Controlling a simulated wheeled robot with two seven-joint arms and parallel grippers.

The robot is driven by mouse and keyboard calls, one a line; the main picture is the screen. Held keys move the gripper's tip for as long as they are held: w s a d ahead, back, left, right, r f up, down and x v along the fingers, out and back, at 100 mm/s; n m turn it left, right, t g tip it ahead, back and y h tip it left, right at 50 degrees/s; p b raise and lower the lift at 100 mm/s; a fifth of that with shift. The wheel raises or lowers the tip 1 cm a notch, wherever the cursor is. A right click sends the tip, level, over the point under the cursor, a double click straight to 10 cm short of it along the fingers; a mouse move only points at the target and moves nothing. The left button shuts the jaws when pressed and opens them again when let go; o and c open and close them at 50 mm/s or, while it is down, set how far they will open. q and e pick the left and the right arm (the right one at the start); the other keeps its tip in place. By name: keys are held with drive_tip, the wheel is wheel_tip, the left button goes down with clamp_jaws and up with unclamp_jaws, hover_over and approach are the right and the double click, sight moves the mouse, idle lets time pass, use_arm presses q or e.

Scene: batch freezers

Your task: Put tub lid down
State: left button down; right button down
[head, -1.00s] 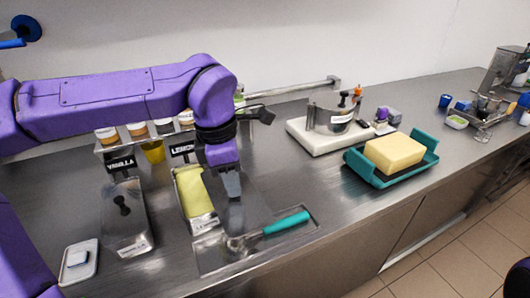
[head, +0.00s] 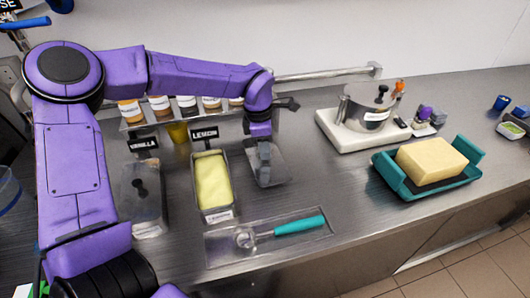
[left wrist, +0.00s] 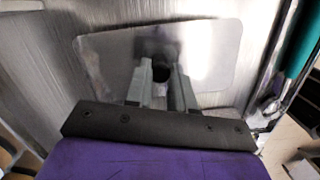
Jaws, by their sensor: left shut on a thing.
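The clear tub lid (head: 277,172) is just right of the open lemon tub (head: 213,181), which is full of pale yellow ice cream. My left gripper (head: 264,163) is shut on the lid's dark knob, above the lid's middle. In the left wrist view, the lid (left wrist: 215,52) lies flat across the picture, with the gripper fingers (left wrist: 162,74) on either side of the knob. The lid is at or close to the steel counter; I cannot tell whether it touches. My right gripper is not in view.
The covered vanilla tub (head: 142,205) stands at the left. A scoop with a teal handle (head: 300,225) lies in a shallow tray in front. Topping jars (head: 160,106) stand behind. A white board with a pot (head: 345,139) and a teal tray (head: 402,187) are at the right.

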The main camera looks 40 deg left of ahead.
sight(258, 158)
use_arm(q)
drive_tip(key=f, duration=0.3)
drive_tip(key=shift+w+a, duration=0.1)
drive_tip(key=shift+w, duration=0.2)
drive_tip(key=shift+s+f, duration=0.1)
drive_tip(key=shift+s, duration=0.3)
drive_tip(key=shift+s+r, duration=0.2)
drive_tip(key=shift+s, duration=0.15)
drive_tip(key=shift+w+f, duration=0.2)
drive_tip(key=shift+f, duration=0.05)
drive_tip(key=c, duration=1)
unclamp_jaws()
drive_tip(key=shift+w+f, duration=0.1)
drive_tip(key=shift+w, duration=0.15)
drive_tip(key=shift+o, duration=0.2)
drive_tip(key=shift+s+r, duration=0.2)
drive_tip(key=shift+s, duration=0.05)
drive_tip(key=shift+w+r, duration=0.1)
drive_tip(key=shift+r, duration=0.25)
wheel_tip(258, 158, up, 11)
drive_tip(key=a, duration=0.1)
drive_tip(key=shift+s+r+b, duration=0.15)
drive_tip(key=shift+s+b, duration=0.15)
drive_tip(key=shift+s, duration=0.15)
drive_tip(key=shift+a, duration=0.1)
